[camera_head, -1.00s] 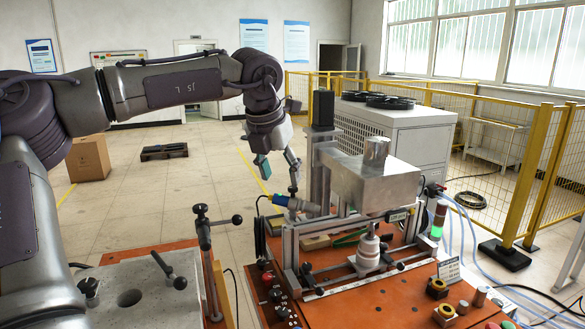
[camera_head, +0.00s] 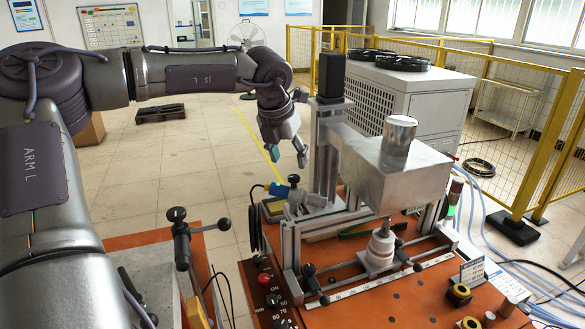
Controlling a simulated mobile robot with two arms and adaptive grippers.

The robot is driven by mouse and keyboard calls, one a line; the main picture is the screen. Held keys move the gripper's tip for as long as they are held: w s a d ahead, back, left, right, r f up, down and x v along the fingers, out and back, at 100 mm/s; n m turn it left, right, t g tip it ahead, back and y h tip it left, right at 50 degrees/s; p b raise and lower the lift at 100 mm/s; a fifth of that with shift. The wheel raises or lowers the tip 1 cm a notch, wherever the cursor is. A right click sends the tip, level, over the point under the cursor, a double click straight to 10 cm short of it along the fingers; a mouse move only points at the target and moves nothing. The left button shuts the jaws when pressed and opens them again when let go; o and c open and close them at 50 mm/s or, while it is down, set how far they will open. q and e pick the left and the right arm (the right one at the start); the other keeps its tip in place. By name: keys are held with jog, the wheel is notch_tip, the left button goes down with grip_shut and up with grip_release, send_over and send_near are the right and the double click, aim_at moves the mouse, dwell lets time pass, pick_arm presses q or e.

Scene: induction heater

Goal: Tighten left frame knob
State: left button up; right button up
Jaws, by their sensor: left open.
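The induction heater rig stands on an orange table (camera_head: 372,300). Its aluminium frame (camera_head: 291,250) has black knobs on its left side, one at the upper left (camera_head: 309,270) and one lower (camera_head: 324,300). More black knobs sit on its right side, one of them here (camera_head: 418,267). I cannot tell for sure which one the task calls the left frame knob. My left gripper (camera_head: 288,155) hangs with its fingers apart and empty. It is left of the rig's upright post, and in the picture well above the left knobs. My right gripper is not in view.
A metal block with a cylinder (camera_head: 398,135) overhangs the frame. A blue and yellow fitting (camera_head: 282,192) is below my gripper in the picture. A lever post (camera_head: 181,240) stands at the left. A white cabinet (camera_head: 440,108) and yellow fencing (camera_head: 550,150) are behind.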

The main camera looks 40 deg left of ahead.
aim_at(294, 177)
pick_arm(q)
jog(key=p+x, duration=0.1)
jog(key=x, duration=0.5)
jog(key=shift+w+a+f, duration=0.1)
jog(key=shift+w+f, duration=0.1)
jog(key=shift+f, duration=0.05)
grip_shut()
